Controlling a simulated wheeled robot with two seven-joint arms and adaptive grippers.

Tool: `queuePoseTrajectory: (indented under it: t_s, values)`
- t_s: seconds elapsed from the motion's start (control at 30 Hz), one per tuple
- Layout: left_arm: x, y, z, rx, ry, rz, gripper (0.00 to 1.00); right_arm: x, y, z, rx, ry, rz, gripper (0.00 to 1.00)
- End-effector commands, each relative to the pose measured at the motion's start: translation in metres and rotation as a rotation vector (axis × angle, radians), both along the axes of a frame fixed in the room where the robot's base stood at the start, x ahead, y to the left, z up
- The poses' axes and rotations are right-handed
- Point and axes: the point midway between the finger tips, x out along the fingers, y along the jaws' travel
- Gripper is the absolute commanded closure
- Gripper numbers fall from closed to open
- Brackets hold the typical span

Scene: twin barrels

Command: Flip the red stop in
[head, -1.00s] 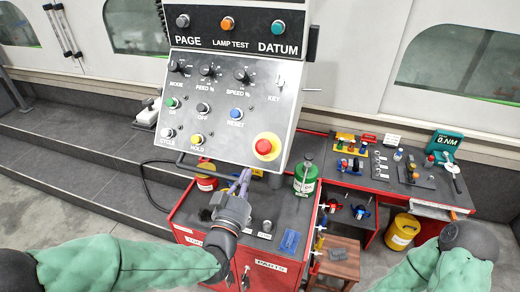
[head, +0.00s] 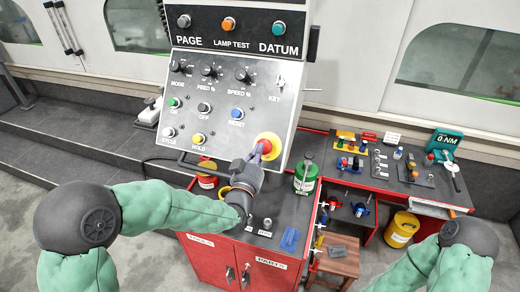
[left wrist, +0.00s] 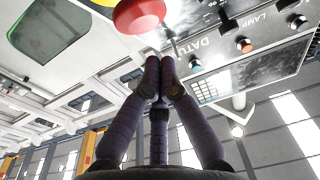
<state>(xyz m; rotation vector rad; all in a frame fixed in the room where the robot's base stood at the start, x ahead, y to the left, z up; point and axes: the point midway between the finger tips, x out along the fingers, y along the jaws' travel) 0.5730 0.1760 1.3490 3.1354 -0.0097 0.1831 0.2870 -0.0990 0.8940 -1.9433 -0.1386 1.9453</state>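The red stop (head: 274,153) is a round red mushroom button on a yellow disc (head: 269,136) at the lower right of the tilted control panel. In the left wrist view, the red stop (left wrist: 137,14) shows at the top edge, partly cut off. My left gripper (head: 261,152) is in front of the red stop and hides part of it in the head view. Its fingertips (left wrist: 160,78) are together with nothing seen between them. In the wrist view they lie just below the button, with a visible gap. My right gripper is out of view.
The control panel (head: 215,118) carries several knobs and coloured buttons, with a key (head: 281,80) above the stop. A red cabinet (head: 215,255) stands below, with a green canister (head: 305,178) on top. A red bench with tools (head: 390,180) is at the right.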

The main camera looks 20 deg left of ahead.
Motion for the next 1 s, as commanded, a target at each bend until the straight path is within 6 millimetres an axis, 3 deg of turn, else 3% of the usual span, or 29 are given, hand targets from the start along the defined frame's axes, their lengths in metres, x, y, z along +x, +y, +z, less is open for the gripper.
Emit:
queuePoseTrajectory:
  t_s: [0.3,0.73,1.0]
  values:
    - [0.018,0.0,-0.015,0.0,-0.001,0.0,1.0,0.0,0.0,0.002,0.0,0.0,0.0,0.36]
    - [0.02,0.0,-0.016,0.0,-0.002,0.0,1.0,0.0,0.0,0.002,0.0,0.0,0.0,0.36]
    - [0.028,0.0,-0.025,0.0,-0.004,0.0,1.0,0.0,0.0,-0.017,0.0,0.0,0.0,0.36]
